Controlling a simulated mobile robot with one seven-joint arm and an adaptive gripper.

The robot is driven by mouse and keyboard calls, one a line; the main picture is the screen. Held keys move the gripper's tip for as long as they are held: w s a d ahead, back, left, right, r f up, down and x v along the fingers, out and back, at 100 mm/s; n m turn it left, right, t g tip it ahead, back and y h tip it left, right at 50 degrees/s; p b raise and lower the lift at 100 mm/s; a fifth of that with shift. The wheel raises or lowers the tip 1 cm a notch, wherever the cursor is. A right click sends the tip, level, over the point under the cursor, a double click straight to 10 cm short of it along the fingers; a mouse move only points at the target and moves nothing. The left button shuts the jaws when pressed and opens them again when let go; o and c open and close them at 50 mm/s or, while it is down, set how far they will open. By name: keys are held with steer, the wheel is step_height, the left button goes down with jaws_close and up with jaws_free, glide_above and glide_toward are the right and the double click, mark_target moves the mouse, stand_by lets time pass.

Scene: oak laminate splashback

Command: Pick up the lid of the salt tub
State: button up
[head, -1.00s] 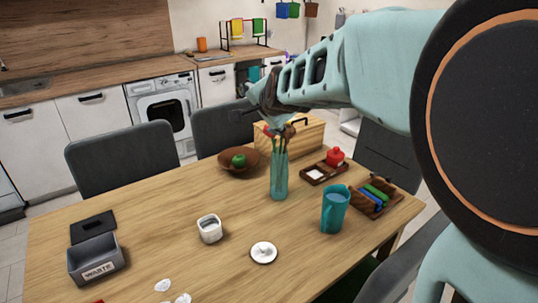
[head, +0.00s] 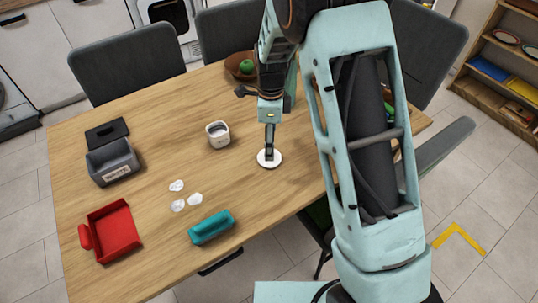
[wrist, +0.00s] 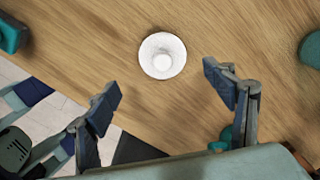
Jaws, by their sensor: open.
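The lid (head: 264,164) is a white round disc lying flat on the table. In the wrist view the lid (wrist: 150,66) shows a round knob at its centre. The salt tub (head: 218,140) is a small white open container, to the lid's left and a little behind it. My gripper (head: 269,146) points down close over the lid, hiding part of it in the head view. In the wrist view my gripper (wrist: 160,88) has its fingers wide apart with nothing between them. The lid lies just beyond the fingertips, and I see no contact.
A grey bin (head: 112,165), a black lid (head: 106,132), a red dustpan (head: 112,232), white scraps (head: 178,205) and a teal item (head: 211,227) stand on the table's left part. A brown bowl (head: 236,72) with a green fruit is behind. The table around the lid is clear.

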steer(key=shift+w+a+f, duration=0.1)
steer(key=shift+w+f, duration=0.05)
steer(key=shift+f, duration=1.5)
steer(key=shift+w+a+f, duration=0.1)
steer(key=shift+w+f, duration=0.05)
steer(key=shift+f, duration=1.5)
steer(key=c, duration=1)
